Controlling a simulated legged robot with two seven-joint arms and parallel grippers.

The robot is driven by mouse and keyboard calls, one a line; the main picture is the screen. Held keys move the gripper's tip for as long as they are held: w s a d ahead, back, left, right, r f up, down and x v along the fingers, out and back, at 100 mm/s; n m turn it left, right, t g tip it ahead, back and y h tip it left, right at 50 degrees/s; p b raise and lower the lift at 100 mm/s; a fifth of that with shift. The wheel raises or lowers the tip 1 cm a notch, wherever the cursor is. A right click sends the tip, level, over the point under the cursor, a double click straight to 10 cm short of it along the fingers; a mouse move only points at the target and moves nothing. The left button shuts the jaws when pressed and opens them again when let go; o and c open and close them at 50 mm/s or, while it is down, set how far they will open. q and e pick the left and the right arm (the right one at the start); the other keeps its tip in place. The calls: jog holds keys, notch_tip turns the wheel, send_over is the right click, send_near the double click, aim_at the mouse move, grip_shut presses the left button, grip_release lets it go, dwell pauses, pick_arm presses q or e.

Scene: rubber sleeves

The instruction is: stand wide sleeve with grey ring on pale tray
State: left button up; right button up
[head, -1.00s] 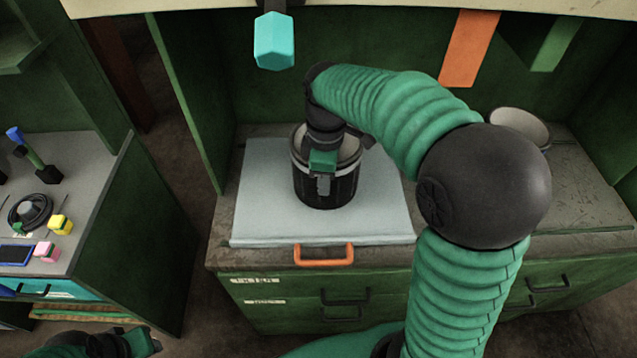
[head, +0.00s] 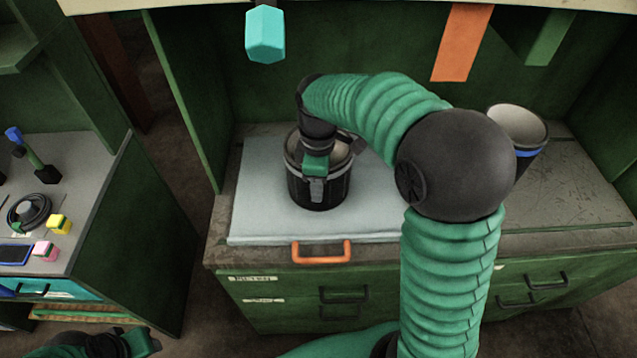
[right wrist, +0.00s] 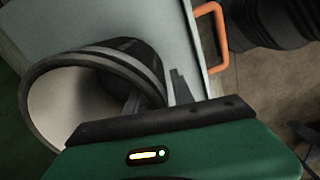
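The wide dark sleeve with a grey ring (head: 332,190) is upright over the left-middle of the pale tray (head: 255,215). Whether its base touches the tray or is just above it, I cannot tell. My right gripper (head: 316,178) is at its near wall, one finger outside and one inside, shut on the wall. The right wrist view shows the sleeve's open mouth and pale inside (right wrist: 75,110), with the fingers (right wrist: 155,98) on both sides of the wall. My left gripper (head: 142,343) is at the bottom left, away from the tray; its opening is unclear.
Another sleeve with a blue ring (head: 528,154) stands to the right on the bench, partly behind my right arm. An orange handle (head: 321,251) is at the tray's front edge. A turquoise block (head: 265,35) hangs above. A side bench (head: 85,165) holds small items.

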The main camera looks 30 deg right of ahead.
notch_tip(320, 180, up, 8)
jog(key=shift+a+f+p, duration=0.1)
jog(key=shift+f+p, duration=0.05)
jog(key=shift+p, duration=0.5)
jog(key=shift+w+a, duration=0.1)
jog(key=shift+a, duration=0.1)
